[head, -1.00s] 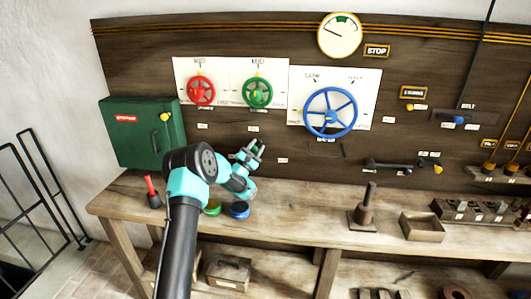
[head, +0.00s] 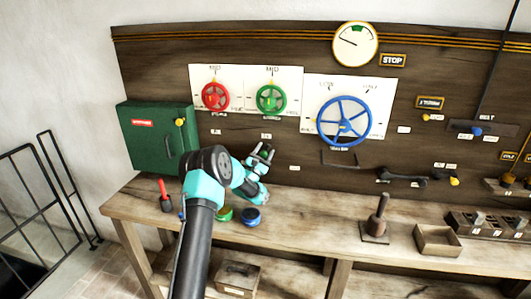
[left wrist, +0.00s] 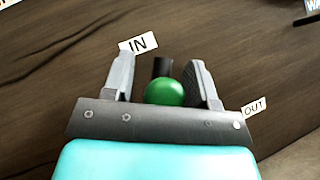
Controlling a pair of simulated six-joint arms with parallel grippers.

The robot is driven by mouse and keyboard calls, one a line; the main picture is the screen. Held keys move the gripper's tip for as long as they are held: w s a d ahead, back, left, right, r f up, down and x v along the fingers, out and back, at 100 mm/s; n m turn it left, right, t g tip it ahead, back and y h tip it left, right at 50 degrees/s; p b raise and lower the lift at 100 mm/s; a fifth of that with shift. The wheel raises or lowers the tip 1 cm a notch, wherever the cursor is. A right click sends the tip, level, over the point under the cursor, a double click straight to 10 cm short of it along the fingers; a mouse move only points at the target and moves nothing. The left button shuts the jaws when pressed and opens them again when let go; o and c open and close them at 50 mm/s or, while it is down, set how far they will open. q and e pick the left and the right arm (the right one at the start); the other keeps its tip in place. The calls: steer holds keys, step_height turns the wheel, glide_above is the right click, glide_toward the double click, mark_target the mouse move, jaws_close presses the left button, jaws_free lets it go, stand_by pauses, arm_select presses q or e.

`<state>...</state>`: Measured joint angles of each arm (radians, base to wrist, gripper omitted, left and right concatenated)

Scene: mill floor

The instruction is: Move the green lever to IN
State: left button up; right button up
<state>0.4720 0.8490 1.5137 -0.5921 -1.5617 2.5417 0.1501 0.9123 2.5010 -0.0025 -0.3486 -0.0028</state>
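The green lever shows in the left wrist view as a round green knob (left wrist: 164,92) on a short dark shaft. An IN label (left wrist: 139,44) is on the board to its upper left, and an OUT label (left wrist: 254,107) is to its lower right. My left gripper (left wrist: 162,80) is open, with one finger on each side of the knob and small gaps visible beside it. In the head view my left gripper (head: 261,155) is at the board below the green wheel and largely hides the lever. My right gripper is not in view.
A green cabinet (head: 157,140) is left of the gripper. Red (head: 215,96), green (head: 271,99) and blue (head: 343,120) wheels are above. A red-handled tool (head: 164,193), green (head: 223,214) and blue (head: 250,217) round items stand on the bench (head: 310,225). The bench middle is clear.

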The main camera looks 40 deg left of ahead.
arm_select(q)
steer(key=shift+o, duration=0.4)
steer(key=shift+d, duration=0.1)
steer(key=shift+f, duration=0.1)
steer(key=shift+s+f, duration=0.35)
steer(key=shift+s, duration=0.1)
steer(key=s+f, duration=0.1)
steer(key=s, duration=1.2)
steer(key=shift+s, duration=0.25)
steer(key=shift+w, duration=0.1)
